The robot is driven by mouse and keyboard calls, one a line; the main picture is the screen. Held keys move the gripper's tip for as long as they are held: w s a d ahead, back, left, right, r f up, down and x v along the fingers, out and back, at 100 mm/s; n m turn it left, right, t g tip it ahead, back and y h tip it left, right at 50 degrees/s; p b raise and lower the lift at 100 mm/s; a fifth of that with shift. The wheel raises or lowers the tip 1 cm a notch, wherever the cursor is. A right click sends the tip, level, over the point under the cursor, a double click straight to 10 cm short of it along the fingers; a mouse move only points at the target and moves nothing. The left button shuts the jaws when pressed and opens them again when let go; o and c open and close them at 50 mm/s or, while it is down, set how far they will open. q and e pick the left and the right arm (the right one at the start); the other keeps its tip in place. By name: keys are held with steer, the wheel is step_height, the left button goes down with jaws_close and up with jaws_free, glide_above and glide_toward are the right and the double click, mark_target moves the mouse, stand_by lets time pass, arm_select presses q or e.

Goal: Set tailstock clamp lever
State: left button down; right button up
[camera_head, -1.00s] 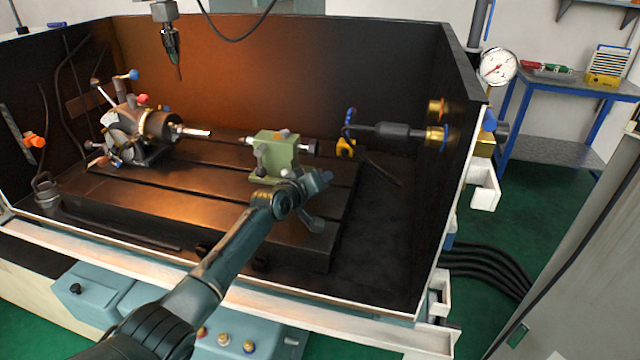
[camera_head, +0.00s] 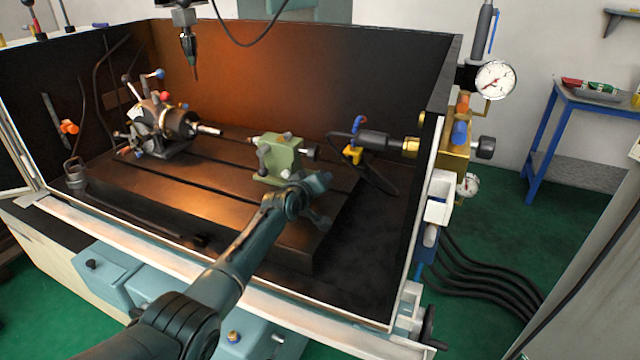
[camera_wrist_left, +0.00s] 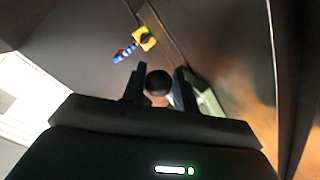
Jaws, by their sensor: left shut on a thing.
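The green tailstock (camera_head: 280,160) stands on the dark slotted machine table, with grey knobbed handles on its near side and a dark handwheel (camera_head: 311,153) at its right. My left arm reaches in from the lower left, and its wrist is just in front of the tailstock's lower right; the jaws are not clear in the head view. In the left wrist view, my left gripper (camera_wrist_left: 158,88) has its two fingers on either side of a black round knob (camera_wrist_left: 158,82). The tailstock's green body (camera_wrist_left: 210,101) shows just right of the fingers. The lever's shaft is hidden. My right gripper is not in view.
The indexing chuck (camera_head: 176,123) stands at the left of the table (camera_head: 210,185). Dark enclosure walls surround the table.

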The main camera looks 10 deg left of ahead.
arm_select(q)
steer(key=shift+w+r, duration=0.2)
steer(key=shift+r, duration=0.25)
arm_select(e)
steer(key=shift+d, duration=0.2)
arm_select(q)
steer(key=c, duration=1.2)
jaws_free()
steer(key=shift+o, duration=0.4)
steer(key=shift+f, duration=0.15)
steer(key=shift+s+f, duration=0.1)
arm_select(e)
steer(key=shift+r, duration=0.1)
